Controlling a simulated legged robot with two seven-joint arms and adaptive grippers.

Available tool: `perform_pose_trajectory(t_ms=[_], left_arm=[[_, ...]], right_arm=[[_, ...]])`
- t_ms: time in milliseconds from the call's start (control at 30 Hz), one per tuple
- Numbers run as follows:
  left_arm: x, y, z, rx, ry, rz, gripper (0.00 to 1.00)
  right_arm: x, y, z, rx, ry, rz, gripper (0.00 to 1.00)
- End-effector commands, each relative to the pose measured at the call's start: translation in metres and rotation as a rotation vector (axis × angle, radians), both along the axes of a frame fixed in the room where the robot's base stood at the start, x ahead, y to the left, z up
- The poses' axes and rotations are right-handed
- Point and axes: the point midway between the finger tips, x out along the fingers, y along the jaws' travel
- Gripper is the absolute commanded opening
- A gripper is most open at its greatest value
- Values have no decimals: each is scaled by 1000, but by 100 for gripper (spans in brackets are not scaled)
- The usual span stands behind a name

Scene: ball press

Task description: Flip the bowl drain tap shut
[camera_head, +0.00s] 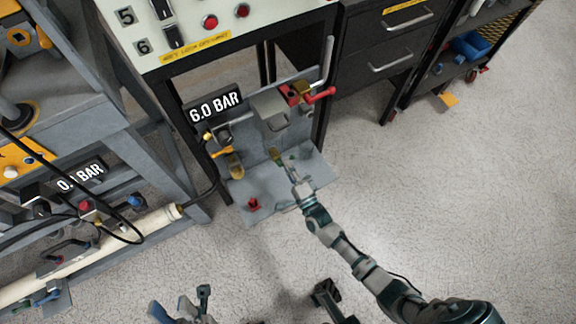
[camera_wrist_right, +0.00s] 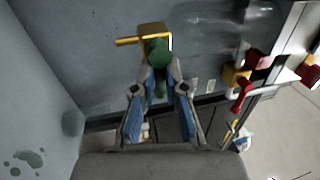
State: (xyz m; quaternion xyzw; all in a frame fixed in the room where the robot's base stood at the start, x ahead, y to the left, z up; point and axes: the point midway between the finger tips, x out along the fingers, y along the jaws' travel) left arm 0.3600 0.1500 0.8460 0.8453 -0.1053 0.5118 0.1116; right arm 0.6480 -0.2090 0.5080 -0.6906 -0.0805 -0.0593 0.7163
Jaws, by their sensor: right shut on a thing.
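The drain tap shows in the right wrist view as a green handle (camera_wrist_right: 158,52) on a brass body (camera_wrist_right: 152,33) with a spout pointing left. My right gripper (camera_wrist_right: 159,72) is shut on the green handle, with one finger on each side. In the head view the right gripper (camera_head: 283,161) reaches in below the grey bowl housing (camera_head: 269,108); the brass tap (camera_head: 275,154) is small and partly covered there. My left gripper (camera_head: 182,309) is low in the head view, empty, its fingers spread apart.
A red lever (camera_head: 320,95) sits right of the housing. A "6.0 BAR" display (camera_head: 213,107) and a yellow-handled valve (camera_head: 222,154) are to its left. A red knob (camera_head: 253,204) stands on the grey base plate (camera_head: 270,211). Open floor lies to the right.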

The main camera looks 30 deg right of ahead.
Motion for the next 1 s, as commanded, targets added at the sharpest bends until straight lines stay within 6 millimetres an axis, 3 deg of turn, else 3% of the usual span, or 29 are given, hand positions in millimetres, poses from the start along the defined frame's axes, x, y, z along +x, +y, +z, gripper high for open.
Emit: perform_pose_trajectory(t_ms=[633, 667, 733, 1000], left_arm=[[-2, 0, 0, 2, 4, -1, 40], [-2, 0, 0, 2, 4, -1, 40], [-2, 0, 0, 2, 3, -1, 40], [-2, 0, 2, 4, -2, -1, 40]], right_arm=[[-2, 2, -7, -51, 14, 5, 0], [-2, 2, -7, -51, 14, 5, 17], [-2, 1, -6, -51, 13, 5, 34], [-1, 1, -2, -48, 4, 2, 37]])
